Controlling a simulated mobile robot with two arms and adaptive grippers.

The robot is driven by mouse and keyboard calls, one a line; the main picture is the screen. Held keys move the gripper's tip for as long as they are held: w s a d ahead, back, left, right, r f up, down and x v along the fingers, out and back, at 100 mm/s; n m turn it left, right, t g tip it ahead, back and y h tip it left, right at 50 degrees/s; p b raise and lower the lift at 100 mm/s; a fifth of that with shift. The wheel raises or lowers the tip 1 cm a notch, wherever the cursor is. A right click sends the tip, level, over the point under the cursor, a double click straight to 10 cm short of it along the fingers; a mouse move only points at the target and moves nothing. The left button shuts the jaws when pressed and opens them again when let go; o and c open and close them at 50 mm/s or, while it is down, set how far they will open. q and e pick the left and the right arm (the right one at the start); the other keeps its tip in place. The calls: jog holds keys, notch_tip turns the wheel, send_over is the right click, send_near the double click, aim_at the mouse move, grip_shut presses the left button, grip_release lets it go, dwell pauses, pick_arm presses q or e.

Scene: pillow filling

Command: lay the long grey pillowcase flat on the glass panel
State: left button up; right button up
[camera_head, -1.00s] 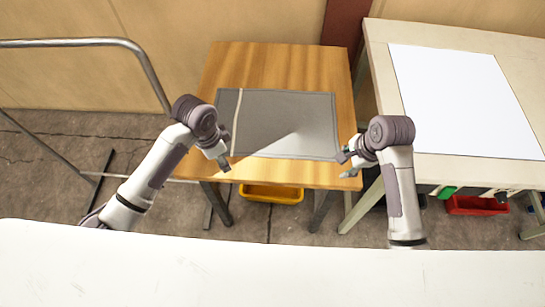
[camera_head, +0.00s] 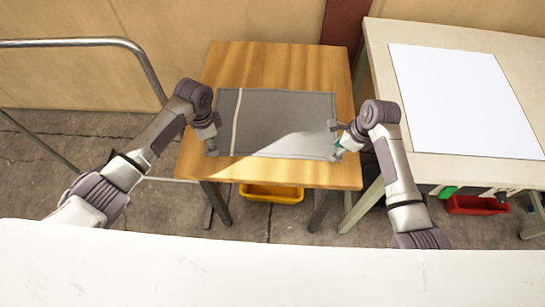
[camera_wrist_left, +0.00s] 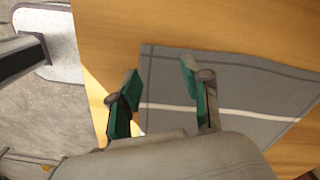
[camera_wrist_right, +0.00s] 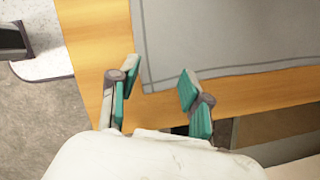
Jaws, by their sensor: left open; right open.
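The long grey pillowcase (camera_head: 280,115) lies flat on the wooden table, with a pale stripe near its left end. It also shows in the left wrist view (camera_wrist_left: 240,90) and the right wrist view (camera_wrist_right: 210,40). My left gripper (camera_head: 213,150) is open at the pillowcase's near left corner; in its wrist view the fingers (camera_wrist_left: 160,85) are spread with the pillowcase's edge near them. My right gripper (camera_head: 336,142) is open at the near right corner; in its wrist view the corner lies between and just beyond the fingers (camera_wrist_right: 158,82). The glass panel (camera_head: 465,95) appears to be the pale sheet on the right table.
The wooden table (camera_head: 275,60) stands beside the beige table (camera_head: 440,35) with a narrow gap between. A yellow bin (camera_head: 272,193) and a red bin (camera_head: 475,205) are below. A metal rail (camera_head: 80,42) is at the left. The panel's top is clear.

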pick_arm(q)
jog(key=shift+f, duration=0.25)
pick_arm(e)
jog(key=shift+f, duration=0.3)
pick_arm(q)
jog(key=shift+f, duration=0.25)
pick_arm(e)
jog(key=shift+f, duration=0.25)
pick_arm(q)
jog(key=shift+c, duration=0.3)
pick_arm(e)
jog(key=shift+r, duration=0.1)
jog(key=shift+c, duration=0.3)
pick_arm(q)
jog(key=shift+s, duration=0.1)
jog(key=c, duration=0.5)
pick_arm(e)
jog(key=shift+s, duration=0.1)
jog(key=c, duration=0.5)
pick_arm(q)
grip_shut()
pick_arm(e)
grip_shut()
jog(key=shift+s, duration=0.1)
pick_arm(q)
jog(key=shift+r, duration=0.1)
